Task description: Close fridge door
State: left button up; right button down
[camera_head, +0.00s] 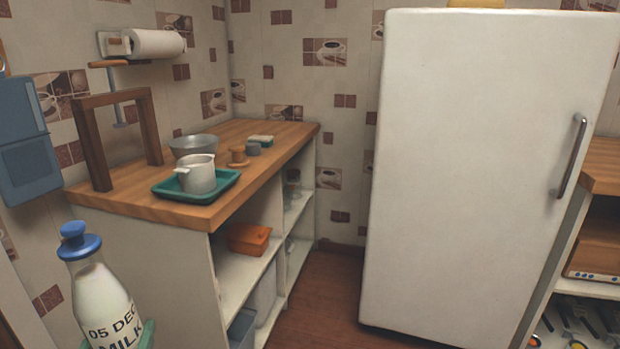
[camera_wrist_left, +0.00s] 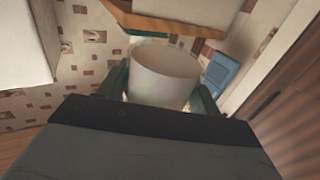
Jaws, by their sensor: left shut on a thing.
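The white fridge (camera_head: 480,170) stands at the right in the head view. Its door, with a grey vertical handle (camera_head: 570,157) near the right edge, looks flush and I see no gap. My left gripper (camera_head: 125,337) is at the bottom left of the head view, far from the fridge door. Its green fingers are shut on a milk bottle (camera_head: 98,290) with a blue cap, held upright. In the left wrist view the bottle's white body (camera_wrist_left: 163,76) sits between the fingers. My right gripper is not in view.
A wooden counter (camera_head: 245,178) at the left carries a green tray (camera_head: 163,194) with a white cup, a metal bowl (camera_head: 194,145) and small items. Open shelves below hold an orange box (camera_head: 248,239). Another shelf unit (camera_head: 600,170) stands right of the fridge. Floor (camera_head: 325,300) between is clear.

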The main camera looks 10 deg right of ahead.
aim_at(487, 118)
jog(key=z, duration=1.15)
jog(key=i, duration=1.15)
jog(key=u, duration=0.05)
